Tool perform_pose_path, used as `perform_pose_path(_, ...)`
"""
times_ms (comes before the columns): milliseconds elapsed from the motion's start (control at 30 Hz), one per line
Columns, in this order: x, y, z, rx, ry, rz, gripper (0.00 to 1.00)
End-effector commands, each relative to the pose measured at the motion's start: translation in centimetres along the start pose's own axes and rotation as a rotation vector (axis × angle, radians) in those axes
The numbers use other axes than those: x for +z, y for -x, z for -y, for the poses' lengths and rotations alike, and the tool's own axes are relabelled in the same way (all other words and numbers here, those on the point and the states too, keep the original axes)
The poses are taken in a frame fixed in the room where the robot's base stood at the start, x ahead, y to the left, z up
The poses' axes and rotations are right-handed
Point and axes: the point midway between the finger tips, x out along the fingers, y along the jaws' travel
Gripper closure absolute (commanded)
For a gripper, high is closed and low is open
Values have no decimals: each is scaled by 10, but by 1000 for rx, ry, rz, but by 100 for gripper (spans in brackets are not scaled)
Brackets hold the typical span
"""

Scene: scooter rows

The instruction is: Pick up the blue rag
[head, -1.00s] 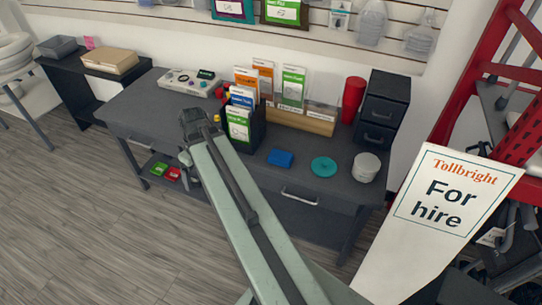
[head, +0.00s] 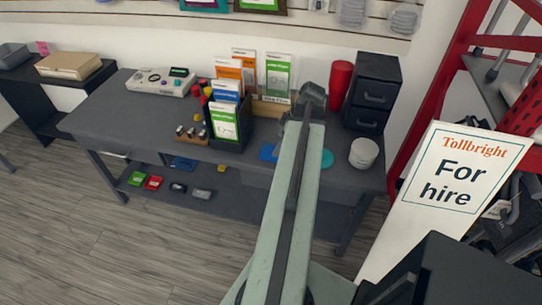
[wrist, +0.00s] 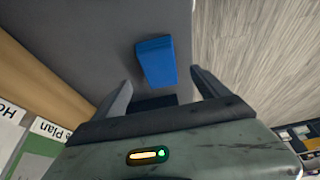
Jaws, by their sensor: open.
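The blue rag (wrist: 156,62) lies folded on the grey desk top (wrist: 110,40), ahead of my gripper and roughly between the lines of its fingers in the wrist view. In the head view the rag (head: 267,152) is a small blue patch just left of my arm, which partly covers it. My gripper (wrist: 160,88) is open and empty, with its two dark fingers apart. In the head view the gripper end (head: 306,105) is above the back part of the desk, and its fingers cannot be made out there.
A teal disc (head: 327,158) and a white tub (head: 364,152) sit right of the arm. A black leaflet holder (head: 227,130) stands left of the rag. A hire sign (head: 460,175) is at right.

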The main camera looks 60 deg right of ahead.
Motion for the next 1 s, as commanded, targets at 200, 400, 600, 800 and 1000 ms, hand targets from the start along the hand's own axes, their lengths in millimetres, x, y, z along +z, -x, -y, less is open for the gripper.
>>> perform_pose_path(200, -1, -14, 1, -2, 4, 1, 15)
perform_pose_path(400, 1, -49, 0, -3, 5, 1, 15)
perform_pose_path(600, -2, -61, 0, -2, 5, 1, 15)
perform_pose_path(800, -3, -59, 0, -2, 5, 1, 15)
perform_pose_path(1000, -2, -61, 1, -3, 6, 1, 15)
